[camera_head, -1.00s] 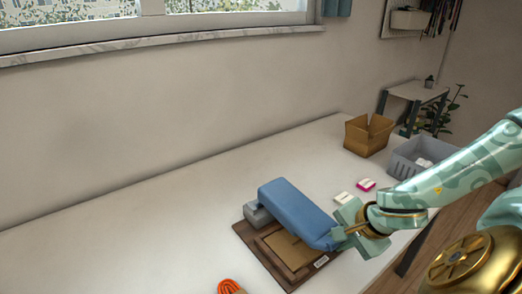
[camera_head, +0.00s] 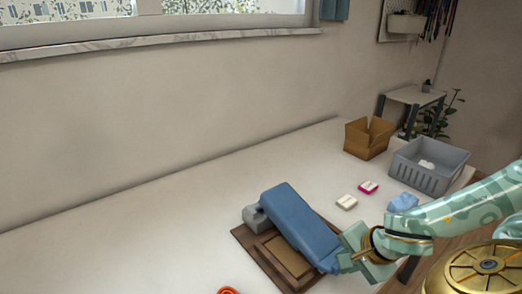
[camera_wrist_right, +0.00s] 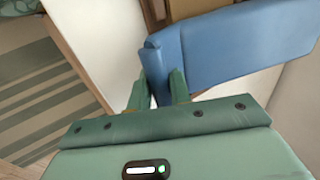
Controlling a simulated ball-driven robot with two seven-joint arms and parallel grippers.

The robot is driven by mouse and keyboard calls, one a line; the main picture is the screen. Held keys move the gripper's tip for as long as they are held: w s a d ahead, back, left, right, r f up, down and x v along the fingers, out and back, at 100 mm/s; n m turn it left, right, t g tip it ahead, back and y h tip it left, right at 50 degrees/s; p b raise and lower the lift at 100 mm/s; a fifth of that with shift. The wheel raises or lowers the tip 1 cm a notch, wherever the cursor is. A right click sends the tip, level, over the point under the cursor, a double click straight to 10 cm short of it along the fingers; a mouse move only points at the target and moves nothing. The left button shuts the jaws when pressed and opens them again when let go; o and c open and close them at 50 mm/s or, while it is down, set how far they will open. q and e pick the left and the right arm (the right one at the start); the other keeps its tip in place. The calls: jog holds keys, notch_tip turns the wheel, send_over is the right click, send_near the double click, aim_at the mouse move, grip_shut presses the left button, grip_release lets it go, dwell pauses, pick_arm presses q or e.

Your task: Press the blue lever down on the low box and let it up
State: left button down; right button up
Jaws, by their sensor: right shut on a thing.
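The blue lever (camera_head: 300,225) is a broad padded arm, hinged at a grey block (camera_head: 256,217) on the low brown wooden box (camera_head: 256,252). It slopes down toward the front right, its free end low over the box's front edge; I cannot tell if it touches. My right gripper (camera_head: 346,262) is shut on the lever's free end. In the right wrist view the lever (camera_wrist_right: 235,45) runs up and right from between the fingers (camera_wrist_right: 160,90). My left gripper is out of view.
A cardboard box (camera_head: 366,140) and a grey crate (camera_head: 425,172) stand at the back right. A white block (camera_head: 346,202), a pink-and-white block (camera_head: 368,187) and a blue item (camera_head: 403,203) lie nearby. Something orange (camera_head: 228,291) is at the front edge. The table's left is clear.

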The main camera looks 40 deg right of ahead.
jog(key=shift+f, duration=0.1)
pick_arm(q)
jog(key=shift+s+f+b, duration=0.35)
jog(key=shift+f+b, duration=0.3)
jog(key=shift+b, duration=0.1)
pick_arm(e)
jog(key=shift+f, duration=0.9)
jog(key=shift+s, duration=0.1)
jog(key=o, duration=1.8)
jog(key=shift+o, duration=0.2)
jog(key=shift+r, duration=0.1)
notch_tip(320, 180, up, 6)
jog(key=p, duration=0.4)
jog(key=shift+p, duration=0.3)
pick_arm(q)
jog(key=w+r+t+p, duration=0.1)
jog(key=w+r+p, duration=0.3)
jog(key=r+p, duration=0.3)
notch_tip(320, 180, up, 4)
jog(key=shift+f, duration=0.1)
pick_arm(e)
notch_tip(320, 180, up, 9)
